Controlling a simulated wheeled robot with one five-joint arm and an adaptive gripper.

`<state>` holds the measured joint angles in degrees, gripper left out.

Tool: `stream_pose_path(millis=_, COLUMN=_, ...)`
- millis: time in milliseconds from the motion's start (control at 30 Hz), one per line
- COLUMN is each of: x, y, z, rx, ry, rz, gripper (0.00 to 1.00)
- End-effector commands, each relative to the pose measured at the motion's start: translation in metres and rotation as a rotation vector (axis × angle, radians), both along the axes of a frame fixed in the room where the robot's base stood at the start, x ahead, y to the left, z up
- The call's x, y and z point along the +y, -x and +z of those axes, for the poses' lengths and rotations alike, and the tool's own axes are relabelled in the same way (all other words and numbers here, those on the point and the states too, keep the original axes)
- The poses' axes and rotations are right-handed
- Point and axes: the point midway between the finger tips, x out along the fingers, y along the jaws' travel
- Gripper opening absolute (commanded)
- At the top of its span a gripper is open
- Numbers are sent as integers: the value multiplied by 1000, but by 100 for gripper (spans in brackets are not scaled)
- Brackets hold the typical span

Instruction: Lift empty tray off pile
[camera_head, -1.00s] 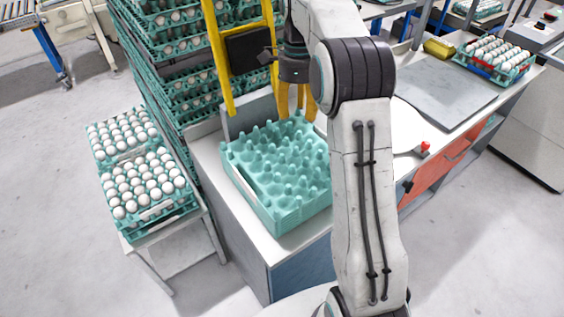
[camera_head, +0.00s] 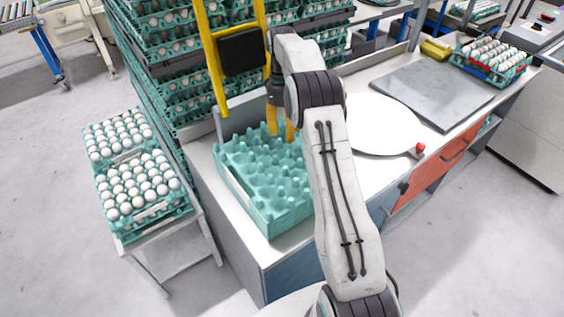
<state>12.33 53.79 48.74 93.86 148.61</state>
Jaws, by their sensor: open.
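A pile of empty teal egg trays (camera_head: 262,190) stands on the white worktop, its top tray showing bare pegs and no eggs. My gripper (camera_head: 281,130) has yellow fingers pointing down at the far edge of the pile. The fingers are apart and nothing is seen between them. Their tips are close to the top tray's far rim, but I cannot tell whether they touch it. My arm hides the right side of the pile.
Full egg trays (camera_head: 118,226) stand on a low stand at the left. A tall stack of filled trays (camera_head: 165,62) rises behind. A white round plate (camera_head: 382,128), a grey slab (camera_head: 432,92) and another filled tray (camera_head: 463,60) lie to the right on the worktop (camera_head: 203,160).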

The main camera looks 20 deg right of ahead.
Motion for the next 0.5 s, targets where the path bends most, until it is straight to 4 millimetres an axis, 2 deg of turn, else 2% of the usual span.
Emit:
stream_pose_path(millis=333, x=0, y=3, z=-5, rx=1, ry=-1, rz=1, gripper=44)
stream_pose_path(millis=500, x=0, y=8, z=-14, rx=4, ry=-2, rz=1, gripper=44)
